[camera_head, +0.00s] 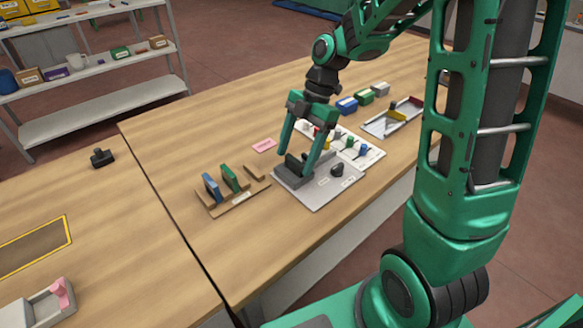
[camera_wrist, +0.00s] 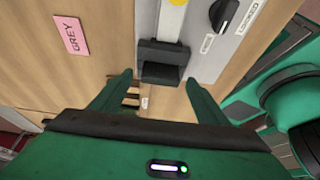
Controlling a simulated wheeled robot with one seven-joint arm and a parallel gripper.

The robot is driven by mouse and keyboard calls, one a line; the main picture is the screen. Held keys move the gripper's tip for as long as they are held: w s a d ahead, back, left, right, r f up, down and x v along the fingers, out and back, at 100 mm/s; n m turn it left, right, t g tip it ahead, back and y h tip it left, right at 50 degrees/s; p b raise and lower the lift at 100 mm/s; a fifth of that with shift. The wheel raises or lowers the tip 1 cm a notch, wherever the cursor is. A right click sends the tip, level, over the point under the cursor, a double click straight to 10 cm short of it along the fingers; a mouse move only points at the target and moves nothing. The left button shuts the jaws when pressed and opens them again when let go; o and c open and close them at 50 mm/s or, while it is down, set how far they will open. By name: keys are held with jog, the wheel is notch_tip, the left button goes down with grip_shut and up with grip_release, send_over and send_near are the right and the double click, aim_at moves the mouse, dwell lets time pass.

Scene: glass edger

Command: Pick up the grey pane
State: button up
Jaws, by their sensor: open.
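My gripper (camera_head: 294,163) is open, pointing down over the grey machine plate (camera_head: 320,196). A dark, upright piece in a dark block (camera_head: 292,175) is near its fingertips. In the wrist view the dark slotted block (camera_wrist: 162,62) lies just beyond and between the spread fingertips (camera_wrist: 158,78); nothing is gripped. I cannot tell whether the dark piece is the grey pane. A wooden rack (camera_head: 236,204) to the left holds a blue pane (camera_head: 212,188) and a green pane (camera_head: 229,178). A pink card reading GREY (camera_wrist: 70,36) lies flat on the table.
A black knob (camera_head: 337,170) is on the plate, right of my gripper. A white board with coloured pieces (camera_head: 362,150), a grey tray (camera_head: 390,122) and several coloured boxes (camera_head: 364,97) stand farther back. A second table holds a black object (camera_head: 102,158).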

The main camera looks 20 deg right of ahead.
jog(key=shift+c, duration=0.4)
jog(key=c, duration=1.1)
